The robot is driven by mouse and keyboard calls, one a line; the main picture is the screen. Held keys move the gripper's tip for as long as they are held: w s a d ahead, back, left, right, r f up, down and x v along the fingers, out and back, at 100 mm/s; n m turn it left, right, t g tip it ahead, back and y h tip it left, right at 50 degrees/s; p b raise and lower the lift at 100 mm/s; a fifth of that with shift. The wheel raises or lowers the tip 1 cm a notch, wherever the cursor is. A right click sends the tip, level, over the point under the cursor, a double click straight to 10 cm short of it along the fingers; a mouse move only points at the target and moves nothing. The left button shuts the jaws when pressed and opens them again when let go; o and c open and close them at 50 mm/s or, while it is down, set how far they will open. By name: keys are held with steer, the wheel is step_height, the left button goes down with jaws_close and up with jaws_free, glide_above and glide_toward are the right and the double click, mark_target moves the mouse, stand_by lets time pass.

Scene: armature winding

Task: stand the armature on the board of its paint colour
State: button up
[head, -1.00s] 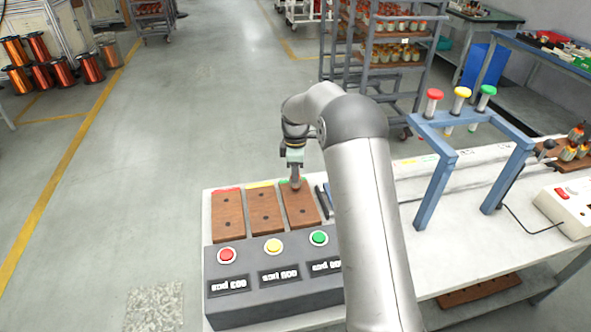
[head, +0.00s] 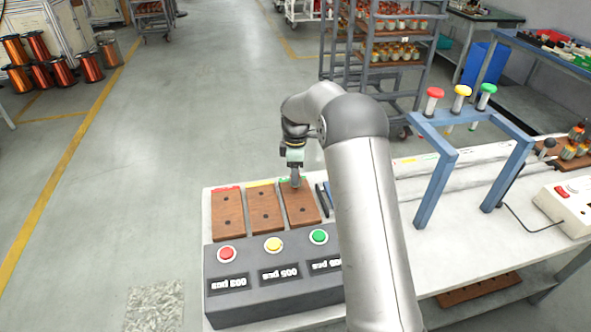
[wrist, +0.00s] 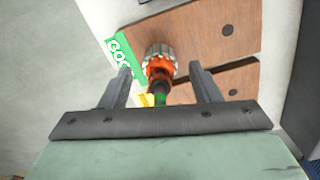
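The armature (wrist: 160,68) has a grey toothed part, orange copper winding and a dark shaft with a green end towards the camera. In the wrist view it is over the green-labelled board (wrist: 195,35), near its label end, and looks upright; its contact with the board is hidden. My gripper (wrist: 160,78) has its fingers apart on both sides of the armature, with gaps showing. In the head view my gripper (head: 296,182) is low over the far end of the right-hand brown board (head: 302,208), largely covering the armature.
The yellow-labelled board (head: 264,208) and red-labelled board (head: 228,213) lie to the left and look empty. A grey button box (head: 273,283) stands in front. A blue frame (head: 447,160) with red, yellow and green knobs stands to the right.

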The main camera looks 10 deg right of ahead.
step_height(320, 180, up, 18)
steer(key=shift+f+b, duration=0.25)
steer(key=shift+b, duration=0.15)
steer(key=shift+r, duration=0.1)
stand_by(0.3)
